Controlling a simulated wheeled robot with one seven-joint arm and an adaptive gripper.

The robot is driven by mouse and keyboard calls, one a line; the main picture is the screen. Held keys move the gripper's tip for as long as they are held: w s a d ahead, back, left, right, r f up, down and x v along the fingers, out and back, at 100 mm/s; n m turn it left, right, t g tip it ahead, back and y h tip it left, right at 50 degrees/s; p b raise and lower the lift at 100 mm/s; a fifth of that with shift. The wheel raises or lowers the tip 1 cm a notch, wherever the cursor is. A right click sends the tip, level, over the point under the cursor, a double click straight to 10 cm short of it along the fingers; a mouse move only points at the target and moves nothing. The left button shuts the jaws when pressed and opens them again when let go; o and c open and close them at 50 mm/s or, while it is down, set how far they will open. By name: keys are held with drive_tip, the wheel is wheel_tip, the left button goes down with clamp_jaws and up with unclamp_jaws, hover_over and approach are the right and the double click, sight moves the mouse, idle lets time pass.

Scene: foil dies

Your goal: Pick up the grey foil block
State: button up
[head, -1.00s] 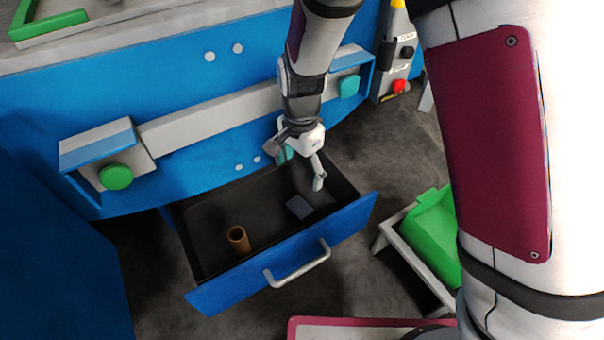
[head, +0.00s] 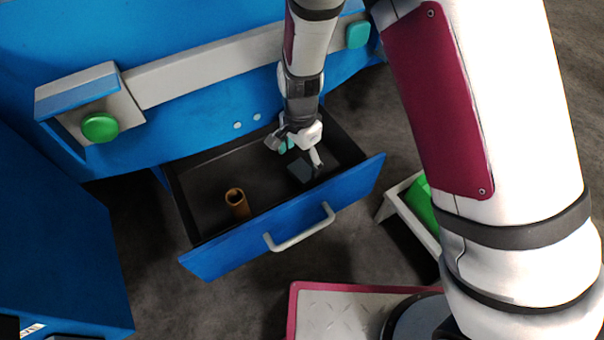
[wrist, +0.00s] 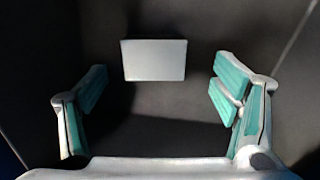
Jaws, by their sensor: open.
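The grey foil block (head: 300,170) lies on the floor of the open drawer, toward its right side. In the wrist view the block (wrist: 154,60) is a plain light-grey rectangle, beyond the fingertips and between their lines, a little left of the middle. My gripper (head: 301,157) is inside or just over the drawer, close to the block, and partly covers it in the head view. In the wrist view its teal-padded fingers (wrist: 160,92) are wide apart with nothing between them. I cannot tell the exact height gap to the block.
A brown hollow cylinder (head: 237,204) stands in the drawer, left of the block. The blue drawer front (head: 225,248) with its pale handle (head: 300,230) closes the near side. The blue cabinet face (head: 190,135) rises behind. A green bin (head: 422,203) is at the right.

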sight(302, 170)
drive_tip(key=f+b, duration=0.1)
drive_tip(key=f, duration=0.2)
drive_tip(key=f+b, duration=0.1)
drive_tip(key=shift+s+d+f+b, duration=0.2)
drive_tip(key=shift+s+f+b, duration=0.1)
drive_tip(key=shift+f, duration=0.1)
drive_tip(key=shift+r, duration=0.1)
drive_tip(key=c, duration=0.9)
